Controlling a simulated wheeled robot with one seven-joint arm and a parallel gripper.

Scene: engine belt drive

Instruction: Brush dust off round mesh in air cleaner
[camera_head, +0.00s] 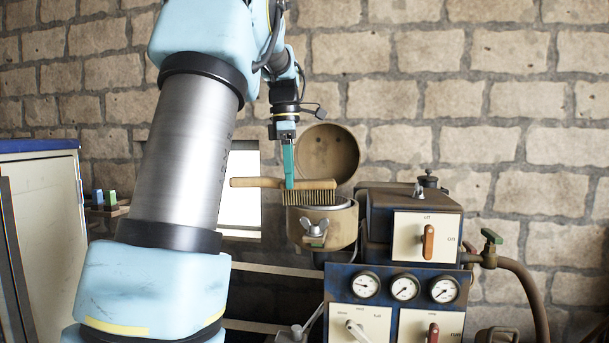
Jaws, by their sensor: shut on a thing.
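My gripper (289,182) is shut on the wooden handle of a brush (262,182). The brush lies level, with its bristles (309,197) pointing down. The bristles are over the open top of the round air cleaner (328,224). The air cleaner's lid (327,153) stands open behind it, showing its round inside. A wing-nut clamp (315,229) is on the front of the housing. The round mesh is mostly hidden by the bristles and the housing rim, and I cannot tell whether the bristles touch it.
A blue engine panel with a switch plate (426,237) and several gauges (404,287) stands close at the right. A pipe with a green-handled valve (489,249) is further right. A pale cabinet (45,205) and a small rack (106,208) are at the left.

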